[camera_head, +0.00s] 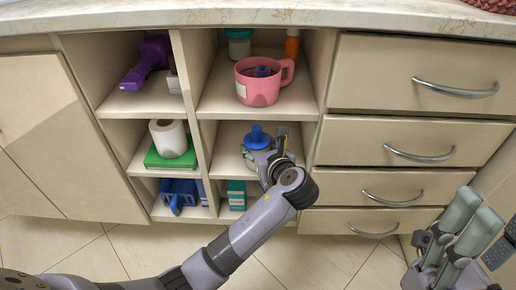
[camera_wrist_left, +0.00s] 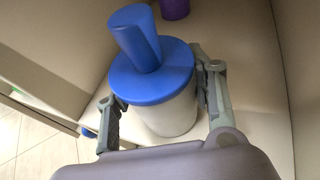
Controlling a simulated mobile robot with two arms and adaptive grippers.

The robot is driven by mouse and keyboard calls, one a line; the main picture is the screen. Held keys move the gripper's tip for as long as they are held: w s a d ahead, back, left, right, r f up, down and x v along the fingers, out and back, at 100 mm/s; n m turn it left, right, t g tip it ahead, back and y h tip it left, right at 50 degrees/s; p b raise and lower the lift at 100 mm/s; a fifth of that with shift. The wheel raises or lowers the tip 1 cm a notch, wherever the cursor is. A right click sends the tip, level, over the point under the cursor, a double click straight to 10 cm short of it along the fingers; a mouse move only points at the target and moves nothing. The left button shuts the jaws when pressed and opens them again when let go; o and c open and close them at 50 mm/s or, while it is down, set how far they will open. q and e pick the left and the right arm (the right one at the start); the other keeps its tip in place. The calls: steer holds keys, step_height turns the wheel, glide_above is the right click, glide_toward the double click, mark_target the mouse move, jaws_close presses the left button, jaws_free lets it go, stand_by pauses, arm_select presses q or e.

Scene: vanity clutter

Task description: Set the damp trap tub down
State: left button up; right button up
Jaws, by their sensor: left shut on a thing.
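The damp trap tub (camera_wrist_left: 165,117) has a white body and a blue lid with a blue knob. In the head view its blue top (camera_head: 257,138) shows inside the middle shelf compartment, below the pink mug. My left gripper (camera_wrist_left: 155,85) is shut on the tub, one finger on each side below the lid. In the head view the left gripper (camera_head: 260,160) reaches into that compartment and hides the tub's lower part. I cannot tell whether its base touches the shelf board. My right gripper (camera_head: 477,208) is at the lower right, its fingers apart and empty.
A pink mug (camera_head: 257,90) stands on the shelf above. A paper roll (camera_head: 168,138) on a green thing (camera_head: 170,158) fills the compartment to the left. A purple object (camera_wrist_left: 174,8) stands behind the tub. Drawers (camera_head: 400,145) are on the right.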

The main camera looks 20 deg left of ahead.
arm_select(q)
steer(key=o, duration=1.3)
steer(key=shift+f, duration=0.1)
steer(key=shift+o, duration=0.2)
